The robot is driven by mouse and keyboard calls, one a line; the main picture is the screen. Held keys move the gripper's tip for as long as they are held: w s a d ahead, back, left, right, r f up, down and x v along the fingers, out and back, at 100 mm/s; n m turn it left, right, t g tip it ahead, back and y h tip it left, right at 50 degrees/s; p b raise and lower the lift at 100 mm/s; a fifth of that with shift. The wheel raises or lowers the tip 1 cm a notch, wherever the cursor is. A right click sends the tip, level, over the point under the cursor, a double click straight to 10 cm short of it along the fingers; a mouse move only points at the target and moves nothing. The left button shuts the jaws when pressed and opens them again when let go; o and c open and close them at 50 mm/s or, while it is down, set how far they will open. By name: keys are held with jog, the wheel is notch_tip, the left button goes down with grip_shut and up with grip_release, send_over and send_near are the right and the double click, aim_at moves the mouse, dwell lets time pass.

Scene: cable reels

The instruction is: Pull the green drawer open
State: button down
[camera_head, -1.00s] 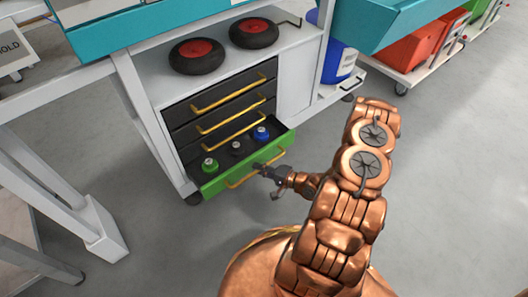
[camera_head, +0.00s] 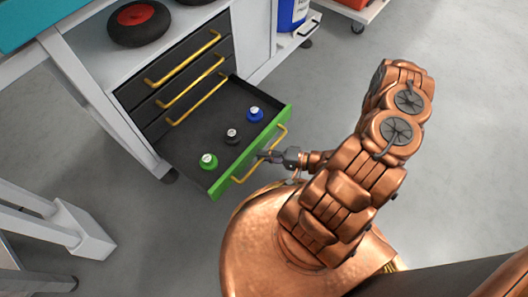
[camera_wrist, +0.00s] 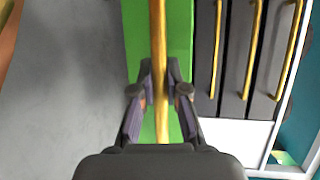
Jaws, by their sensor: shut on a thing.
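The green drawer (camera_head: 216,186) is the bottom drawer of the cabinet and stands well out, its dark inside open to view. Its green front also shows in the wrist view (camera_wrist: 183,45). The yellow bar handle (camera_head: 240,179) runs along that front and shows upright in the wrist view (camera_wrist: 157,40). My gripper (camera_head: 272,155) is at the handle's middle. In the wrist view my gripper (camera_wrist: 158,92) has one finger on each side of the bar and is shut on it.
Three small reels, green (camera_head: 208,161), black (camera_head: 232,135) and blue (camera_head: 254,114), stand in the drawer. Dark drawers with yellow handles (camera_head: 195,98) above are shut. A table leg (camera_head: 85,230) stands at left. Grey floor (camera_head: 460,150) at right is clear.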

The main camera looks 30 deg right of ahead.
jog(key=shift+d, duration=0.1)
jog(key=c, duration=1.2)
grip_release()
jog(key=shift+v, duration=5.95)
jog(key=shift+r, duration=0.1)
